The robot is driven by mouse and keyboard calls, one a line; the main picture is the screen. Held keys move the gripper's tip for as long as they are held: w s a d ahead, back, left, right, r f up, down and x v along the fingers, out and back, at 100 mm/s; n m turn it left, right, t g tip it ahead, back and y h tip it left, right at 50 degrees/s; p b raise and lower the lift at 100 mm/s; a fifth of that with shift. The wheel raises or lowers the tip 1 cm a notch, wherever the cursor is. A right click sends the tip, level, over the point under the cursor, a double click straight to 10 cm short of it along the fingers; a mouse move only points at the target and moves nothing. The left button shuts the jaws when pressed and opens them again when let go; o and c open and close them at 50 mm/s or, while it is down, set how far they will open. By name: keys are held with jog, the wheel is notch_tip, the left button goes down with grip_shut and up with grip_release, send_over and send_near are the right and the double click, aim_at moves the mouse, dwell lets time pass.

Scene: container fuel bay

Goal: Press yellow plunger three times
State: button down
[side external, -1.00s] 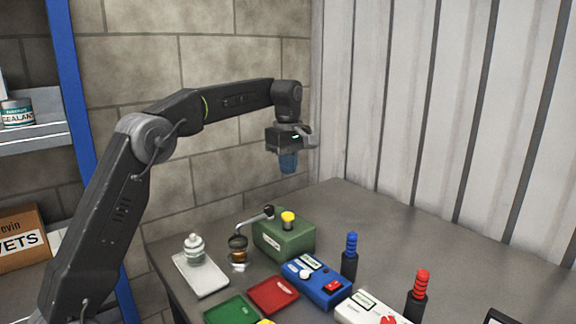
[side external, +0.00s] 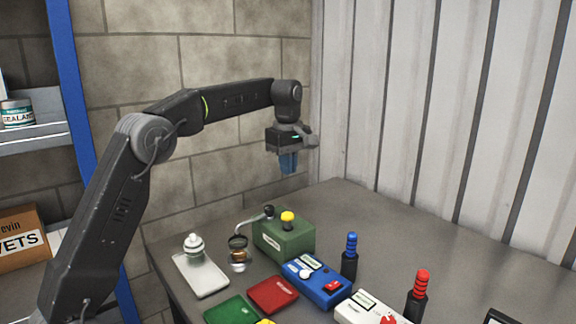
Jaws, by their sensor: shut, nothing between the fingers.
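The yellow plunger (side external: 287,217) is a small round knob on top of a green box (side external: 284,238) near the back of the table. My gripper (side external: 288,172) points down with blue fingertips. It is above the yellow plunger, with a clear gap between them. The fingers are shut with nothing visible between them.
Red (side external: 273,294) and green (side external: 230,310) trays, a blue box (side external: 318,285), and blue-handled (side external: 351,250) and red-handled (side external: 421,284) tools stand in front.

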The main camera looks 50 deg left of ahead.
aim_at(285, 214)
dwell(0.4)
jog(key=shift+s+a+f+m+t+y, duration=0.1)
jog(key=shift+m+t+y, duration=0.25)
jog(key=shift+m+t, duration=1)
jog(key=shift+s+a+f+m+t+y, duration=0.15)
jog(key=shift+m+t+y, duration=0.15)
jog(key=shift+m+t, duration=1)
jog(key=shift+w+a+f+m+t+y, duration=0.1)
jog(key=shift+m+t+y, duration=0.45)
jog(key=shift+t, duration=1.3)
jog(key=shift+f+h, duration=0.1)
jog(key=shift+h, duration=0.2)
jog(key=shift+f, duration=4.35)
jog(key=shift+f, duration=0.4)
